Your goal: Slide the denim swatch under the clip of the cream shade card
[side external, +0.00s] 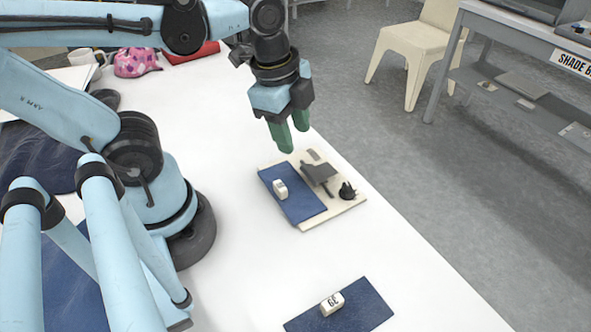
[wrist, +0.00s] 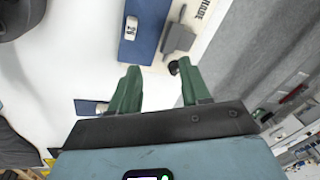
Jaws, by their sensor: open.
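The cream shade card (side external: 337,210) lies flat on the white table. A blue denim swatch (side external: 303,205) with a white block (side external: 280,189) rests on its left part; this swatch also shows in the wrist view (wrist: 148,48). The card's grey clip (side external: 318,172) is just right of the swatch; I cannot tell whether they overlap. A second denim swatch (side external: 365,309) with a numbered white block (side external: 332,304) lies on the table nearer the camera. My gripper (side external: 294,138), with green fingers, is open and empty above the card's far edge. The wrist view shows the fingers apart (wrist: 158,67).
A black knob-like part (side external: 347,190) stands on the card's right side. The table around the card and between the swatches is clear. The table's right edge runs close to the card. A cream chair (side external: 418,45) and a grey bench (side external: 500,75) stand beyond.

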